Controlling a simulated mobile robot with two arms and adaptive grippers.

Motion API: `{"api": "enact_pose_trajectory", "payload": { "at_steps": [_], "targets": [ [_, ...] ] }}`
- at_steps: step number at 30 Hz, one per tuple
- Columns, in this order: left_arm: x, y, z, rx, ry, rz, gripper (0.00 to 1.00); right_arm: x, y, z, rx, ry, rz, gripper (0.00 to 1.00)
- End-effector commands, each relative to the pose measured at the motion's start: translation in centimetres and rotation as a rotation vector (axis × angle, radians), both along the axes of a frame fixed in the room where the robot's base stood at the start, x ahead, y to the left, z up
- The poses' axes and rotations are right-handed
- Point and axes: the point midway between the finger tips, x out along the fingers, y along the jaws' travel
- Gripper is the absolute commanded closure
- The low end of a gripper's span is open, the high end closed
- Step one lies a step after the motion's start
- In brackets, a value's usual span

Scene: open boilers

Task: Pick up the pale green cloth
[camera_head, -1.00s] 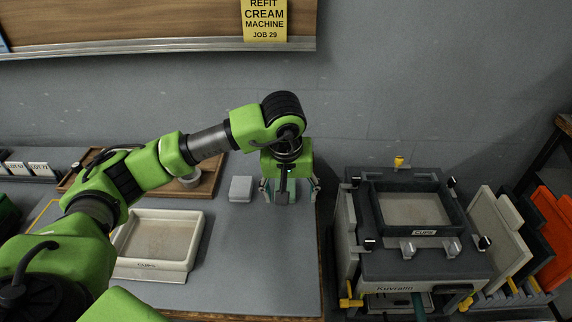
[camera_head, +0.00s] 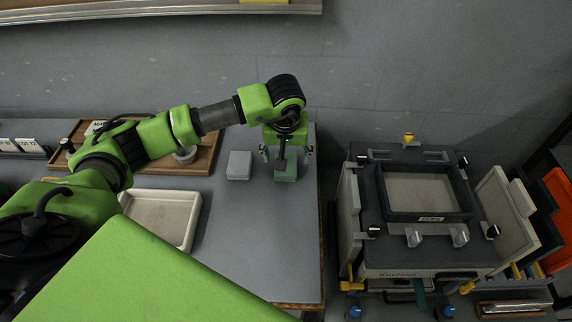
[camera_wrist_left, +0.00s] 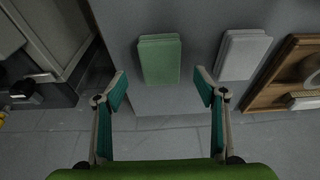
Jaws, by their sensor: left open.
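The pale green cloth (camera_wrist_left: 159,61) is a folded rectangular pad lying on the grey table near its edge. In the head view the cloth (camera_head: 286,172) shows just below my left gripper (camera_head: 285,158), partly covered by it. My left gripper is open and empty. In the left wrist view the left gripper (camera_wrist_left: 162,92) has its two fingers spread wide, with the cloth beyond the tips and between their lines. The fingers look apart from the cloth. My right gripper is not in view.
A folded grey cloth (camera_head: 239,165) lies just left of the green one. A wooden tray (camera_head: 203,160) and a cream tray (camera_head: 193,219) stand further left. A machine with a dark frame (camera_head: 415,235) stands right, across a gap from the table edge.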

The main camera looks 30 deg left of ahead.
Motion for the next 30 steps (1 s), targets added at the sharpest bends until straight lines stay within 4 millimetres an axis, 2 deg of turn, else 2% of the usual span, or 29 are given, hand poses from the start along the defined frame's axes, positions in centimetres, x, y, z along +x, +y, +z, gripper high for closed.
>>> {"api": "enact_pose_trajectory", "payload": {
  "at_steps": [7, 12, 30],
  "targets": [
    [0.8, 0.6, -2.8, 0.000, 0.006, 0.003, 0.35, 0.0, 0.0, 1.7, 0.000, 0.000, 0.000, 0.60],
    [1.3, 0.8, -4.7, -0.001, 0.001, 0.001, 0.35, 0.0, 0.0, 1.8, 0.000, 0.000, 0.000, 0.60],
    [1.4, 0.8, -5.1, 0.000, 0.000, 0.000, 0.35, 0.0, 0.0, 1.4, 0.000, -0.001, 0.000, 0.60]
  ]
}}
